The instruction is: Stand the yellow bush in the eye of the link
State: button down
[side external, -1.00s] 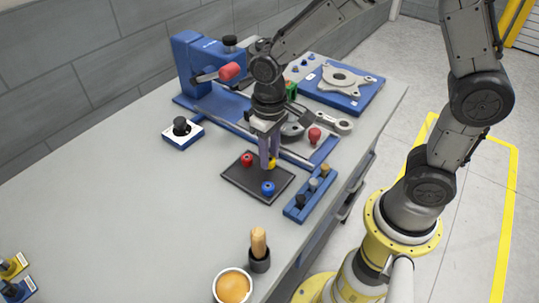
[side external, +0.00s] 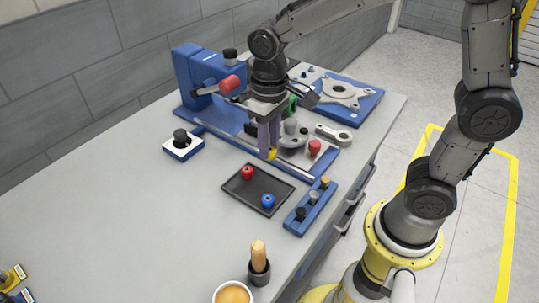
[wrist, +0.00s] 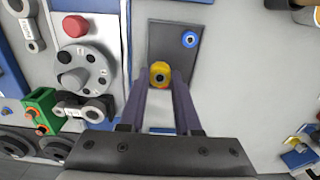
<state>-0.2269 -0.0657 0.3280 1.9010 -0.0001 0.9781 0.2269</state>
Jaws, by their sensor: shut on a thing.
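My gripper (side external: 269,148) is shut on the yellow bush (side external: 271,154) and holds it up near the far edge of the dark tray (side external: 243,198). In the wrist view the yellow bush (wrist: 160,74) sits between the fingertips, its hole visible. I cannot tell which link is meant.
A red bush (side external: 247,173) and a blue bush (side external: 268,201) stand on the tray. A round grey dial (side external: 293,136) and a red knob (side external: 315,147) rise from the fixture. A green block (wrist: 40,110) stands nearby. A blue rack (side external: 310,207) is right of the tray.

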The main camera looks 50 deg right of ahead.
notch_tip(320, 180, up, 8)
jog(key=shift+w+d+r, duration=0.15)
jog(key=shift+w+d, duration=0.2)
jog(key=shift+w, duration=0.15)
jog(key=w+d+m, duration=0.6)
jog(key=w+d, duration=0.6)
jog(key=d, duration=0.1)
jog(key=shift+s+a+f, duration=0.1)
jog(key=shift+a+f, duration=0.05)
jog(key=shift+f, duration=2.4)
jog(key=shift+a+f, duration=0.1)
jog(key=shift+f, duration=2.4)
jog(key=shift+f, duration=0.15)
jog(key=shift+f, duration=0.3)
jog(key=shift+f, duration=0.4)
